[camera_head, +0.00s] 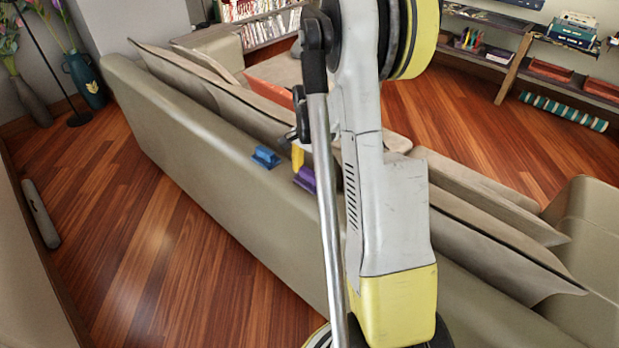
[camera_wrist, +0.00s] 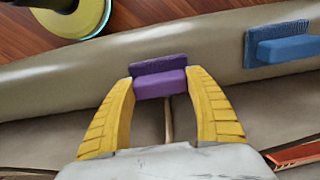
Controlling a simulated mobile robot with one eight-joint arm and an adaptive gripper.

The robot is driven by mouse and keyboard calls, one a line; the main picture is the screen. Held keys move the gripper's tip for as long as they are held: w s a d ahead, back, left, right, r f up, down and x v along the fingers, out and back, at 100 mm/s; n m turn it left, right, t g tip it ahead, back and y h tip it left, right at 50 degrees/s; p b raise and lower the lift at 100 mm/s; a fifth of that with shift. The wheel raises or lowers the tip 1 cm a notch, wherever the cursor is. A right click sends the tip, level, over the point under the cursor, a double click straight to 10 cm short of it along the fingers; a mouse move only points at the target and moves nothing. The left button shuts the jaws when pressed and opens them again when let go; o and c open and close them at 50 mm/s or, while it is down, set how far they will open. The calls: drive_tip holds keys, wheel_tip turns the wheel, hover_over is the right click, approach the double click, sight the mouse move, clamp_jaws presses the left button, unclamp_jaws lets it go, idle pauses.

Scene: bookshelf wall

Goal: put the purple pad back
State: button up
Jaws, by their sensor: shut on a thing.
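The purple pad (camera_wrist: 160,84) is a small block with a darker purple backing. In the wrist view it sits between the two yellow fingertips of my gripper (camera_wrist: 163,97), which is shut on it. In the head view the purple pad (camera_head: 305,179) shows at the top of the sofa back, partly hidden by my arm. One yellow finger of my gripper (camera_head: 297,158) shows just above it there. I cannot tell whether the pad touches the sofa.
A blue pad (camera_head: 266,157) rests on the sofa back (camera_head: 200,140) to the left; it also shows at the right in the wrist view (camera_wrist: 285,45). Cushions (camera_head: 190,85) line the sofa's far side. Wooden floor (camera_head: 150,240) behind the sofa is clear. Shelves stand at the back.

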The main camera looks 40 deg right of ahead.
sight(309, 173)
drive_tip(key=shift+f, duration=0.1)
drive_tip(key=o, duration=1)
drive_tip(key=shift+f, duration=0.1)
drive_tip(key=shift+o, duration=0.2)
wheel_tip(309, 173, up, 12)
drive_tip(key=p, duration=0.5)
drive_tip(key=s+a+r+n+t+h, duration=0.1)
drive_tip(key=a+r+n+t, duration=0.1)
drive_tip(key=a+r+n, duration=0.45)
drive_tip(key=s+a+r+n+t, duration=0.15)
drive_tip(key=a+r, duration=0.25)
drive_tip(key=a, duration=0.6)
drive_tip(key=s+a+r+n+t+y, duration=0.1)
drive_tip(key=s+a+n+t, duration=0.2)
drive_tip(key=s+a+n, duration=0.6)
drive_tip(key=a, duration=0.3)
drive_tip(key=shift+a+t, duration=0.35)
drive_tip(key=shift+s, duration=0.1)
